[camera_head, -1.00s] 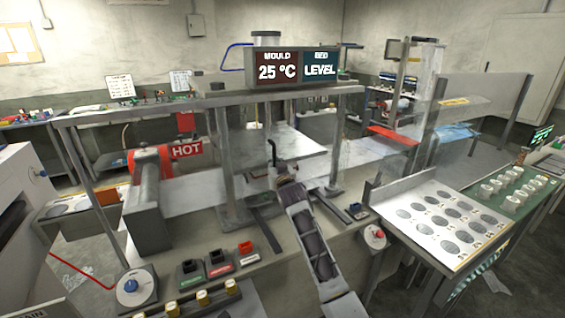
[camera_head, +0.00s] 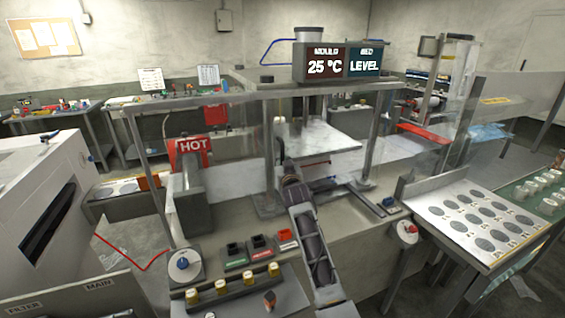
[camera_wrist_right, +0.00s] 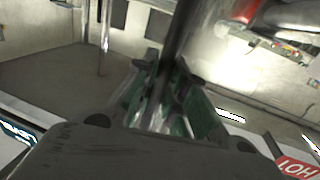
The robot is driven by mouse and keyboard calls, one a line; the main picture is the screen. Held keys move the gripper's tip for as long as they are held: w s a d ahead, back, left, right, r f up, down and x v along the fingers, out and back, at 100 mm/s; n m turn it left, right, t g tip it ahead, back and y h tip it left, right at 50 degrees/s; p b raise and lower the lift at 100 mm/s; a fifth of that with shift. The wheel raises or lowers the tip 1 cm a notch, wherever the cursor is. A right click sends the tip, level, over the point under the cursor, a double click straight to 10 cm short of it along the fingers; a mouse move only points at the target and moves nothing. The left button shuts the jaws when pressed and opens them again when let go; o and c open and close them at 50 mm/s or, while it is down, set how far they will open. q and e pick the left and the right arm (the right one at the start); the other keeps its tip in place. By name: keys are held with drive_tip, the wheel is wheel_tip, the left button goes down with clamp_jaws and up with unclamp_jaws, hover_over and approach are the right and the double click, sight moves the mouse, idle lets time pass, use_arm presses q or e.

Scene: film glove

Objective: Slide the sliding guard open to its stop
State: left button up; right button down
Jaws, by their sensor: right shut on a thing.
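The sliding guard (camera_head: 228,150) is a clear panel across the front of the press, hard to make out against what lies behind it. Its upright handle (camera_head: 280,135) is at the panel's right end, near the press's left post. My right gripper (camera_head: 283,163) is shut on this handle, its arm reaching up from the bottom of the head view. In the right wrist view, the fingers (camera_wrist_right: 165,105) close around a dark upright bar; the exact contact is partly hidden. My left gripper is not in view.
The pale press plate (camera_head: 315,143) lies right of the handle, between metal posts. A control box with knobs (camera_head: 240,293) stands in front. A tray of dark discs (camera_head: 470,225) is at right.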

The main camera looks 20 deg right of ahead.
drive_tip(key=shift+a, duration=0.15)
drive_tip(key=c, duration=1.5)
unclamp_jaws()
drive_tip(key=shift+a, duration=0.25)
drive_tip(key=shift+o, duration=0.2)
drive_tip(key=shift+s+d, duration=0.15)
drive_tip(key=s+a, duration=0.1)
drive_tip(key=s, duration=1)
drive_tip(key=shift+s+a, duration=0.3)
drive_tip(key=shift+s, duration=0.05)
